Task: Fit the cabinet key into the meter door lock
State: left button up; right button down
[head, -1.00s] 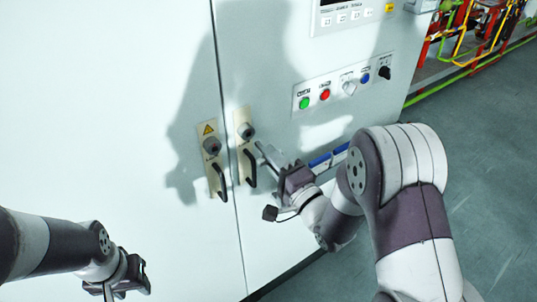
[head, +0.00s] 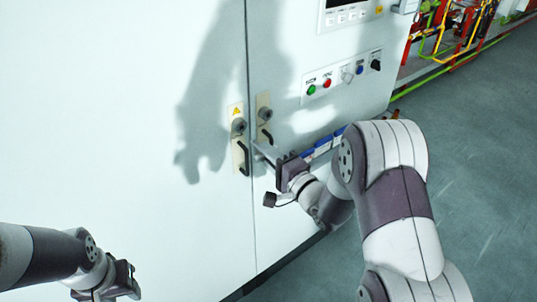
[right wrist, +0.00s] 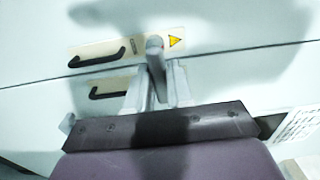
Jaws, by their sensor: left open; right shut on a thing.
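Two grey round locks sit on beige plates beside the door seam. The left lock (head: 239,126) has a yellow warning triangle above it; the right lock (head: 264,114) is across the seam. Black handles are below. I cannot tell which is the meter door lock. My right gripper (head: 262,152) is shut, its fingertips in front of the plates' lower part, below the locks. In the right wrist view, a grey rod, seemingly the cabinet key (right wrist: 157,72), stands between the fingers. Its far end overlaps the triangle plate; contact cannot be told. My left gripper (head: 128,284) is open and empty, lower left.
A button panel (head: 343,75) with green, red and blue buttons is on the right door, a display (head: 345,12) above it. Colourful pipes (head: 450,35) stand far right. The floor (head: 480,150) on the right is clear.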

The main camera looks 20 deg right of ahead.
jog(key=shift+w+f, duration=0.1)
jog(key=shift+f, duration=0.1)
jog(key=shift+w+d+f, duration=0.25)
jog(key=shift+w+d, duration=0.2)
jog(key=shift+d, duration=0.1)
jog(key=shift+w+d+f, duration=0.25)
jog(key=shift+w+d, duration=0.2)
jog(key=shift+d, duration=0.05)
jog(key=shift+w+d, duration=0.15)
jog(key=shift+a, duration=0.25)
pick_arm(q)
jog(key=shift+w+d+f+b, duration=0.45)
jog(key=shift+w+d+f, duration=0.05)
jog(key=shift+w+d, duration=0.15)
pick_arm(e)
jog(key=x, duration=0.2)
jog(key=a+x, duration=0.1)
jog(key=x, duration=0.2)
jog(key=shift+r, duration=0.2)
pick_arm(q)
jog(key=shift+d, duration=0.15)
pick_arm(e)
jog(key=shift+d+f, duration=0.1)
jog(key=shift+d, duration=0.1)
jog(key=shift+a, duration=0.2)
